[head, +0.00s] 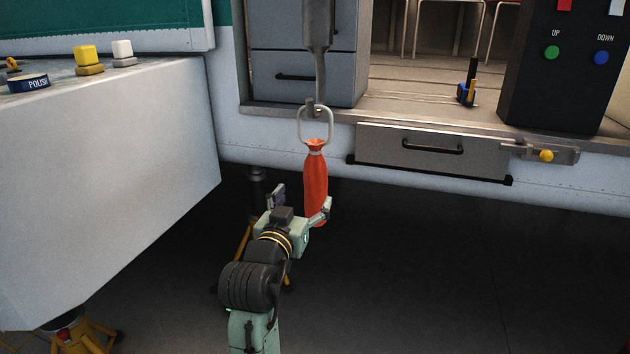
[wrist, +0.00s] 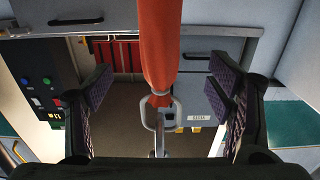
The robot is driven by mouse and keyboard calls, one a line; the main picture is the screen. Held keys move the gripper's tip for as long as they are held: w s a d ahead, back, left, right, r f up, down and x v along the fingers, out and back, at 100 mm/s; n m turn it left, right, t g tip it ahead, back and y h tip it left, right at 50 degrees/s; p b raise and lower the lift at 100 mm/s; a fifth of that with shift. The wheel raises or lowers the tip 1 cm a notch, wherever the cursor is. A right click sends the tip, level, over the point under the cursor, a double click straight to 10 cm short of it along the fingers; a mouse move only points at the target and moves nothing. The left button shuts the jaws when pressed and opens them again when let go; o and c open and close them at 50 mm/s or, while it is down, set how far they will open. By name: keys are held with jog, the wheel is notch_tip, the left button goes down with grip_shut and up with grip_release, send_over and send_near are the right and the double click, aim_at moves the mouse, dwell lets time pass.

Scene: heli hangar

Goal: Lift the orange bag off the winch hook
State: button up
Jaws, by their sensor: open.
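The orange bag (head: 316,178) hangs upright by a pale ring (head: 301,125) from the winch hook (head: 317,106), at the lower end of a grey metal shaft. The bag is long and narrow, with a tied neck under the ring. My gripper (head: 303,198) is at the lower part of the bag, below the neck. In the wrist view the bag (wrist: 158,45) passes between the two open, dark-padded fingers (wrist: 158,78), with a visible gap on both sides. The ring (wrist: 148,117) also shows there. The hook's tip is partly hidden by the ring.
A drawer (head: 430,155) with a yellow-knobbed latch (head: 546,156) is right of the bag. A black control box (head: 570,70) with UP and DOWN buttons stands at upper right. A white bench (head: 110,150) holding a polish tin (head: 28,83) is at left.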

aim_at(316, 177)
jog(key=shift+p+x, duration=0.4)
jog(key=shift+x, duration=4.45)
jog(key=shift+c, duration=0.6)
jog(key=c, duration=1.3)
jog(key=shift+r, duration=0.2)
jog(key=shift+r, duration=0.1)
